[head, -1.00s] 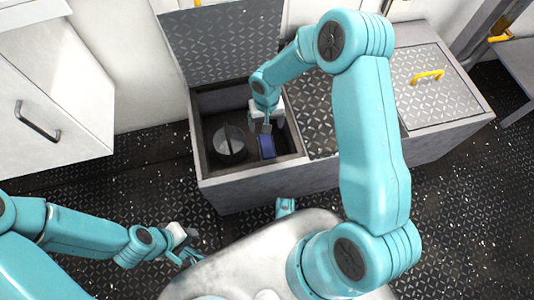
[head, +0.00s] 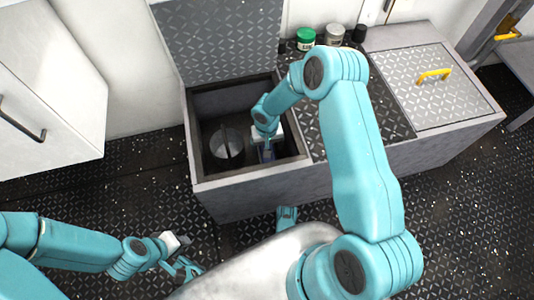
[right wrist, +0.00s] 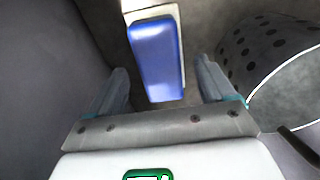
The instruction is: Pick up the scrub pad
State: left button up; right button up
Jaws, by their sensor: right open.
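The scrub pad, a blue block with a pale backing, lies inside the open deck bin (head: 197,165). In the head view the pad (head: 267,156) shows only partly below my right gripper (head: 266,146). In the right wrist view the blue pad (right wrist: 157,58) lies ahead, between the lines of the two fingers. My right gripper (right wrist: 163,75) is open, a finger to each side of the pad, with gaps visible; how far above it the tips are I cannot tell. My left gripper (head: 186,254) is low at the left, away from the bin, its fingers unclear.
A dark round perforated canister (head: 227,148) stands left of the pad in the bin; it also shows in the right wrist view (right wrist: 265,60). The bin's lid (head: 220,40) stands open behind. A green-lidded jar (head: 306,38) and other containers stand on the counter.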

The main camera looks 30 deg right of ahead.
notch_tip(320, 180, down, 3)
jog(key=shift+r+b, duration=0.1)
jog(key=shift+b, duration=0.2)
pick_arm(q)
jog(key=shift+w+f, duration=0.45)
jog(key=shift+f, duration=0.25)
pick_arm(e)
jog(key=shift+r, duration=0.1)
jog(key=c, duration=1.1)
